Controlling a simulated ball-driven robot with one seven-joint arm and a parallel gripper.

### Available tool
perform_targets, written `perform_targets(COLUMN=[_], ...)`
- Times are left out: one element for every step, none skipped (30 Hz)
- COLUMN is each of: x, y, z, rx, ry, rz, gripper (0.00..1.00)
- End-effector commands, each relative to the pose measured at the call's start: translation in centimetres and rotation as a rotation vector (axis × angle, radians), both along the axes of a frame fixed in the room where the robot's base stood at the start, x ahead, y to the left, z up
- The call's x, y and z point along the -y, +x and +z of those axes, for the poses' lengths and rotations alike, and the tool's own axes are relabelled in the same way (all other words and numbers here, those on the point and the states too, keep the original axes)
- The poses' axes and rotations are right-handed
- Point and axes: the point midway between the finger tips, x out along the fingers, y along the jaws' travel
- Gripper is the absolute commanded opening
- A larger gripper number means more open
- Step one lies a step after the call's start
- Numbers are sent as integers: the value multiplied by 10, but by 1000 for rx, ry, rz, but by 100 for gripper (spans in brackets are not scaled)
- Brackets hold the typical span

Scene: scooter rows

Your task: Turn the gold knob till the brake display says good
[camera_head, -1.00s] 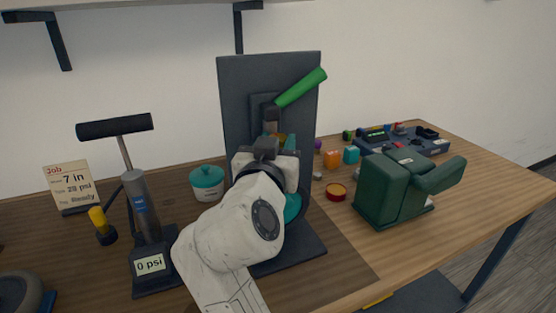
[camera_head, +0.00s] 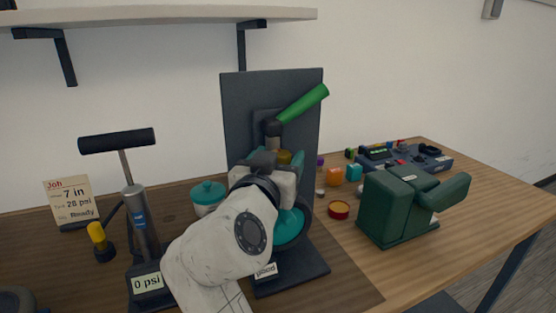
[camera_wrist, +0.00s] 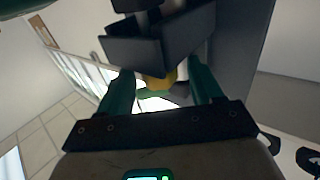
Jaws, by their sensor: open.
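The gold knob (camera_head: 285,157) sits low on the dark upright stand (camera_head: 240,105), below the green lever (camera_head: 302,104). The brake display (camera_head: 265,270) on the stand's base reads "good". My gripper (camera_head: 272,160) is in front of the knob, with its teal fingers apart. In the wrist view, the knob (camera_wrist: 160,80) shows between the two spread fingers of my gripper (camera_wrist: 163,88), beyond their tips or level with them; I cannot tell whether they touch it. A teal wheel (camera_head: 289,226) is partly hidden behind my arm.
A pump (camera_head: 140,220) reading 0 psi and a job card (camera_head: 70,200) stand left. A teal-lidded jar (camera_head: 208,194) is left of the stand. A green machine (camera_head: 398,205) and a red-rimmed dish (camera_head: 339,210) are right. The front right of the table (camera_head: 450,250) is bare.

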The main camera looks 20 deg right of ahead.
Motion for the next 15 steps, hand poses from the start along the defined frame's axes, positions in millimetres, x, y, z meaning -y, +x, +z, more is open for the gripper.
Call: perform_targets(x=[0,0,0,0,0,-1,-1,-3,-5,-7,-10,-13,-16,-20,-25], y=[0,0,0,0,0,-1,-2,-3,-6,-8,-11,-16,-21,-25,-32], z=[0,0,0,0,0,0,0,-1,-1,-1,-1,-1,-1,-2,-2], rx=[0,0,0,0,0,0,0,0,0,0,1,1,1,1,0], ry=[0,0,0,0,0,0,0,0,0,0,-1,0,0,-1,0], rz=[0,0,0,0,0,0,0,1,1,2,3,2,2,3,4], gripper=[65,65,65,65,65,65,65,65,65,65,65,65,65,65,65])
